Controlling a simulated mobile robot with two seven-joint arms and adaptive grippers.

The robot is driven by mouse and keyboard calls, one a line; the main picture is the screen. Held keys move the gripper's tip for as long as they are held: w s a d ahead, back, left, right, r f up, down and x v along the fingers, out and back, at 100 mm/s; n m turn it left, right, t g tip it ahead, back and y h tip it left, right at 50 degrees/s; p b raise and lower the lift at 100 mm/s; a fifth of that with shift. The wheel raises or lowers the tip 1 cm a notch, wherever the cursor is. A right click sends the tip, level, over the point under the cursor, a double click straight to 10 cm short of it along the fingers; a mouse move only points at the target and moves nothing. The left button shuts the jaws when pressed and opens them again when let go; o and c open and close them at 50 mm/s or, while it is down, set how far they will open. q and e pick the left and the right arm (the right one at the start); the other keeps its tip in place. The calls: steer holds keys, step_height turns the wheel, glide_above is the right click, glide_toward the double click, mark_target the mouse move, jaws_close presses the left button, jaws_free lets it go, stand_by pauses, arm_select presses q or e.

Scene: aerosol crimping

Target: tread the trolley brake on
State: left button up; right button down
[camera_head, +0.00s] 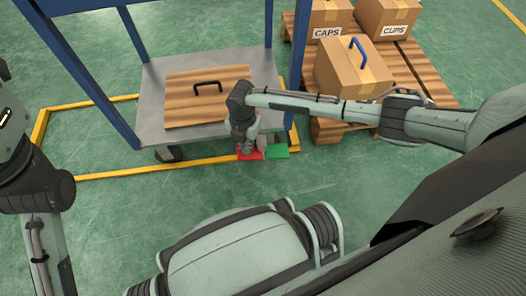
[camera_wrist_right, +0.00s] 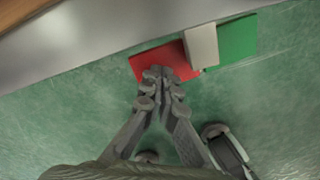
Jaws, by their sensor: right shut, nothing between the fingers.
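The trolley has blue posts and a grey lower deck (camera_head: 150,105). At its near edge are a red pedal (camera_head: 243,155) and a green pedal (camera_head: 277,152), with a pale grey block between them. In the right wrist view the red pedal (camera_wrist_right: 150,65), the grey block (camera_wrist_right: 201,45) and the green pedal (camera_wrist_right: 237,40) lie side by side. My right gripper (camera_wrist_right: 160,74) is shut and empty, its fingertips over the near part of the red pedal; whether they touch it I cannot tell. My left arm shows at the left, but its gripper is out of view.
A wooden board (camera_head: 185,108) with a black handle lies on the deck. A dark caster (camera_head: 168,154) sits under the near left corner. Cartons, including one with a blue handle (camera_head: 358,50), stand on a pallet at right. Green floor in front is clear.

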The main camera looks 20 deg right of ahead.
steer(key=shift+f+b, duration=0.4)
steer(key=shift+f, duration=0.65)
